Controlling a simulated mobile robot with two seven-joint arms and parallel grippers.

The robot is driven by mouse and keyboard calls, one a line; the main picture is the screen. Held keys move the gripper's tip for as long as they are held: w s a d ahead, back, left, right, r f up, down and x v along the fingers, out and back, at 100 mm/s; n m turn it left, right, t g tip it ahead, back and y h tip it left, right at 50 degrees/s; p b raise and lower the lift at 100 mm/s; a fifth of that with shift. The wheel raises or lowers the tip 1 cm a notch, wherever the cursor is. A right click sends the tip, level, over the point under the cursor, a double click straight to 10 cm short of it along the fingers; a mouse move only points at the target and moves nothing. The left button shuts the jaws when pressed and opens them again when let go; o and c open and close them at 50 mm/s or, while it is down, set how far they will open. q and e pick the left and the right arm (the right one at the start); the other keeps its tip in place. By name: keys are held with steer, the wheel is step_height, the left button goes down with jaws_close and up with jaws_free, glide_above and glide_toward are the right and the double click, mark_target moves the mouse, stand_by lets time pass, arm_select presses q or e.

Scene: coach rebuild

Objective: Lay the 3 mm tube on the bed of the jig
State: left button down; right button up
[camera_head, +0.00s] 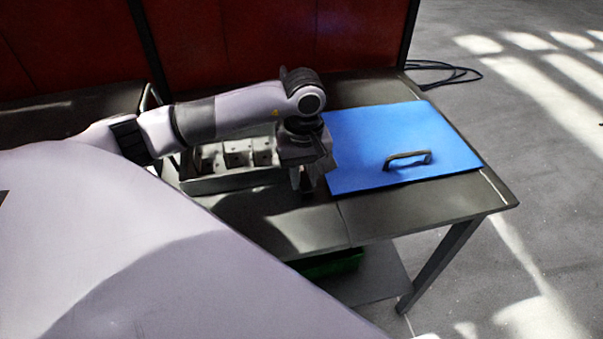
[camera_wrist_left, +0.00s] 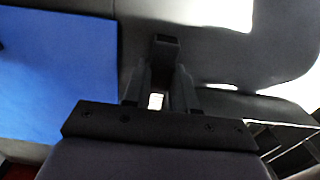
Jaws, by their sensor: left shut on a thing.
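My left gripper (camera_head: 307,183) points down over the dark bench, between the grey tray and the blue panel. In the left wrist view its fingers (camera_wrist_left: 163,75) are close together on a small dark piece (camera_wrist_left: 166,41) with a squarish end. I cannot tell whether this piece is the 3 mm tube. A grey tray (camera_head: 232,184) with several light blocks stands left of the gripper, partly hidden by my arm. I cannot make out a jig bed for certain. My right gripper is in neither view.
A blue panel (camera_head: 350,150) with a dark handle (camera_head: 407,158) lies right of the gripper; it also shows in the left wrist view (camera_wrist_left: 60,75). The bench front (camera_head: 385,215) is bare. Red panels (camera_head: 250,35) stand behind. A green bin (camera_head: 330,266) sits below.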

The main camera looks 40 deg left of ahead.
arm_select(q)
steer(key=shift+w+d+r, duration=0.1)
steer(key=shift+w+r, duration=0.1)
steer(key=shift+w, duration=0.05)
step_height(320, 180, up, 11)
steer(key=shift+w+d+b, duration=0.4)
steer(key=shift+w+d, duration=1.7)
steer(key=shift+w, duration=0.35)
steer(key=shift+w+d+b, duration=0.4)
steer(key=shift+w+d, duration=1.7)
steer(key=shift+w, duration=0.3)
steer(key=shift+w+d+b, duration=0.4)
steer(key=shift+w+d, duration=1.7)
steer(key=shift+w, duration=0.35)
steer(key=shift+a, duration=0.1)
